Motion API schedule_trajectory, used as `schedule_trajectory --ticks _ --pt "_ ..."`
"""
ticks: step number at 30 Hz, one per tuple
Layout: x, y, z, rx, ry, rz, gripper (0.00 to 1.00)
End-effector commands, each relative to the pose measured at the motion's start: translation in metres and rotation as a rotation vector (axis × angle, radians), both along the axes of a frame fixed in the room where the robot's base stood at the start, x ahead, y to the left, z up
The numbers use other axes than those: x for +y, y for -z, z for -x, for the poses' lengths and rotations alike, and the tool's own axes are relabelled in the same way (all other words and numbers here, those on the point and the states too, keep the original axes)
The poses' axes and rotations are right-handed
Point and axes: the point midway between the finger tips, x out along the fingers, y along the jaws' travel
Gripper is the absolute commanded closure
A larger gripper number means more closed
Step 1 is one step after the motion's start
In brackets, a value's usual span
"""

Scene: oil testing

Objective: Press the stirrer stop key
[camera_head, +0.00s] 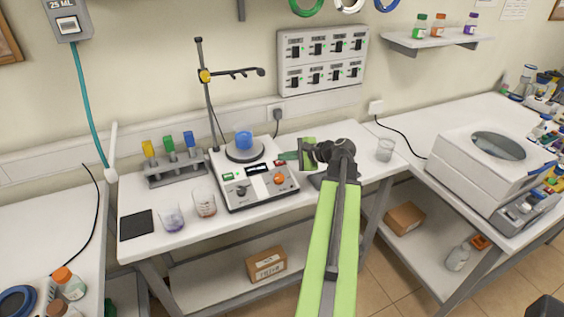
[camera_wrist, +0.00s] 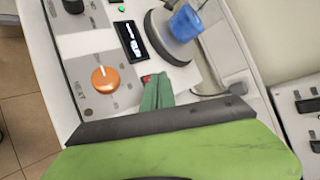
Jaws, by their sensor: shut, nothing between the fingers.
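The stirrer (camera_head: 262,205) is a white and grey hotplate unit on the bench. Its front has an orange heat knob (camera_head: 279,179), which also shows in the wrist view (camera_wrist: 105,79), and a dark display (camera_wrist: 131,40). A small red key (camera_wrist: 147,78) sits at the panel's right side, partly hidden by my fingertips. My gripper (camera_head: 284,156) comes in from the right, its green fingers together and empty. In the wrist view the fingertips (camera_wrist: 158,83) are right beside the red key; I cannot tell whether they touch it. A beaker of blue liquid (camera_head: 243,140) stands on the plate.
A stand (camera_head: 208,105) with a clamp rises behind the stirrer. A tube rack (camera_head: 175,172) and two beakers, one with brown liquid (camera_head: 204,204), one with purple (camera_head: 172,219), are to its left. An empty beaker (camera_head: 385,150) stands at the right. A switch panel (camera_head: 322,60) is on the wall.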

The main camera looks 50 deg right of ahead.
Motion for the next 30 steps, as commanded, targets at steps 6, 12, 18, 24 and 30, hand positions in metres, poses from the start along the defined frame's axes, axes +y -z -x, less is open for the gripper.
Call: schedule_trajectory --ticks 6,12,18,24,30 --pt "0.0002 0.0000 -0.0002 0.000 0.000 0.000 1.00" --pt "0.0004 0.0000 -0.0004 0.000 -0.001 0.000 1.00" --pt "0.0003 0.0019 -0.0013 0.000 -0.002 0.000 1.00" --pt "-0.0003 0.0087 -0.0061 0.000 -0.002 0.000 1.00" --pt "-0.0002 0.0080 -0.0067 0.000 -0.002 0.000 1.00"
